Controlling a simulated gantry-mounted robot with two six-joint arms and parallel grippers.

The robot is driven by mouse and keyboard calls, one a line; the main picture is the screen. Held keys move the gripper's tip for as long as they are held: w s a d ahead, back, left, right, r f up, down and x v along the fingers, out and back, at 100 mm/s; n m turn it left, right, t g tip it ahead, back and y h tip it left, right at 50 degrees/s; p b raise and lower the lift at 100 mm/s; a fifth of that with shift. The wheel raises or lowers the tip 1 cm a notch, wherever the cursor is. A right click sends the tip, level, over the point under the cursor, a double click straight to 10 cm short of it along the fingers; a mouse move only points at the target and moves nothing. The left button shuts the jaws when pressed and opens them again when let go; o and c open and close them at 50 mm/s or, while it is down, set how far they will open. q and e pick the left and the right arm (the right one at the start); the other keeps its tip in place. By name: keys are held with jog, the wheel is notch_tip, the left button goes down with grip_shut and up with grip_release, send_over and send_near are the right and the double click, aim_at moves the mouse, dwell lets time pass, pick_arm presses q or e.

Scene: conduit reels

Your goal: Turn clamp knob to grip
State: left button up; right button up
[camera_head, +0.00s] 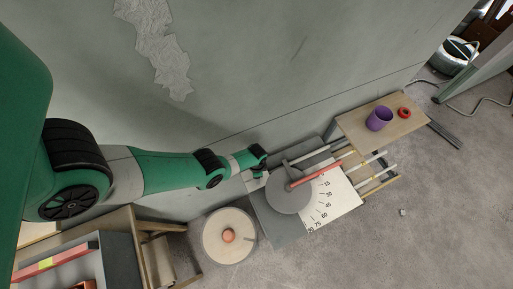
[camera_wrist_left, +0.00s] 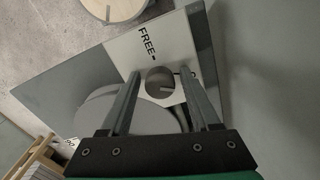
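The clamp knob (camera_wrist_left: 158,80) is a small round grey part with a dark line on its face, on a white plate. In the head view my left gripper (camera_head: 256,178) is at the wall side of the bender (camera_head: 287,230), and the knob is hidden there. The bender has a grey disc (camera_head: 287,196) and an angle scale (camera_head: 334,195). My right gripper is not in view.
A red bar (camera_head: 323,171) runs from the disc. A wooden stand (camera_head: 358,124) holds a purple cup (camera_head: 379,118) and a red ring (camera_head: 404,112). A round wooden reel (camera_head: 214,245) stands near the bender. The wall is close behind my left arm.

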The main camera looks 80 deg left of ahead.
pick_arm(q)
jog(key=shift+o, duration=0.3)
jog(key=shift+r, duration=0.1)
notch_tip(320, 180, up, 11)
jog(key=p, duration=1.1)
jog(key=shift+r+p, duration=0.2)
jog(key=shift+p, duration=0.1)
